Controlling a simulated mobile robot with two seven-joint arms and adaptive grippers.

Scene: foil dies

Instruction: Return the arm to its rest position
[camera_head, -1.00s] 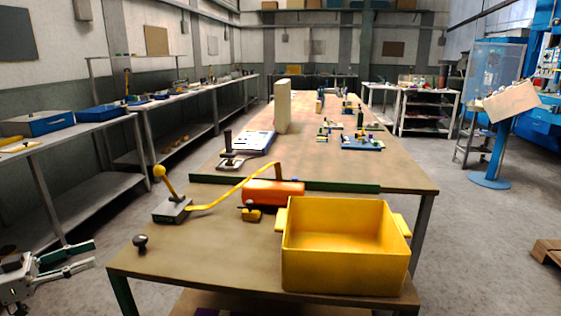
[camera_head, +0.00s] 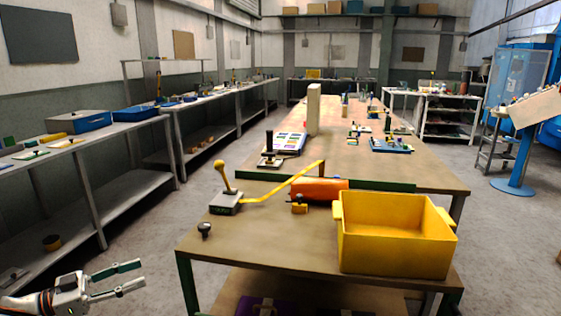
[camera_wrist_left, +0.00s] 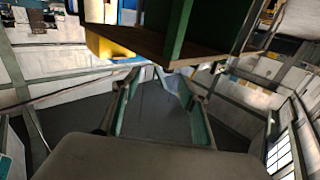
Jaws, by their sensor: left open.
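My left gripper (camera_head: 133,276) is at the lower left of the head view, open and empty, to the left of the wooden table (camera_head: 270,262) and apart from it. Its two fingers, with green inner pads, point to the right. In the left wrist view the open fingers (camera_wrist_left: 160,110) frame only grey floor, with the table's underside and a green leg above them. My right gripper does not show in either view.
On the table are a yellow bin (camera_head: 390,255), an orange cylinder (camera_head: 318,190), a lever (camera_head: 222,188) with a yellow knob and a black knob (camera_head: 204,230). A long shelf bench (camera_head: 80,145) runs along the left. Floor between them is clear.

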